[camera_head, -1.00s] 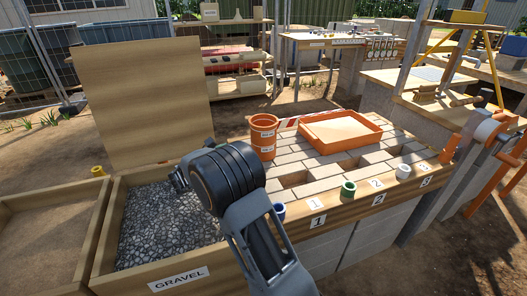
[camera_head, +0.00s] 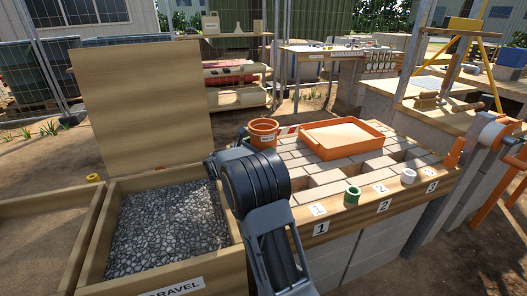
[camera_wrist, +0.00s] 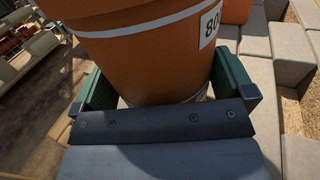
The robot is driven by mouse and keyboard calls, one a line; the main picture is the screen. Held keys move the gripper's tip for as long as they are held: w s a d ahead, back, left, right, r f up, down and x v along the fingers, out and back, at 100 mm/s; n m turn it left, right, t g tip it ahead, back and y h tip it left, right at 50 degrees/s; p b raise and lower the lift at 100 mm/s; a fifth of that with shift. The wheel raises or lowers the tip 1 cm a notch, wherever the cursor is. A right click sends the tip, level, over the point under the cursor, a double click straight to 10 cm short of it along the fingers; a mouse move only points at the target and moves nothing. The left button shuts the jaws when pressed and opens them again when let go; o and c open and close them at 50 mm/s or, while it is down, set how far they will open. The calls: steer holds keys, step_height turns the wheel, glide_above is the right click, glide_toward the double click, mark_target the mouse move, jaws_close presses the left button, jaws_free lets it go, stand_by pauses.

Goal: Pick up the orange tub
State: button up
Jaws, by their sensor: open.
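The orange tub (camera_head: 263,133) stands upright on the paved bench top (camera_head: 318,180), with its lower part hidden behind my arm in the head view. In the wrist view the tub (camera_wrist: 150,50) fills the upper middle and shows a pale band and a white label with black digits. My gripper (camera_wrist: 165,82) is open, with one dark green finger on the left side of the tub and one on the right. I cannot tell whether either finger touches it. In the head view my wrist covers the fingers.
A shallow orange tray (camera_head: 342,137) stands right of the tub. The paving has gaps.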

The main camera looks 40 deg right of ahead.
steer(key=shift+w+d, duration=0.1)
steer(key=shift+d, duration=0.5)
steer(key=shift+c, duration=0.2)
steer(key=c, duration=0.7)
steer(key=shift+r, duration=0.1)
steer(key=shift+c, duration=0.9)
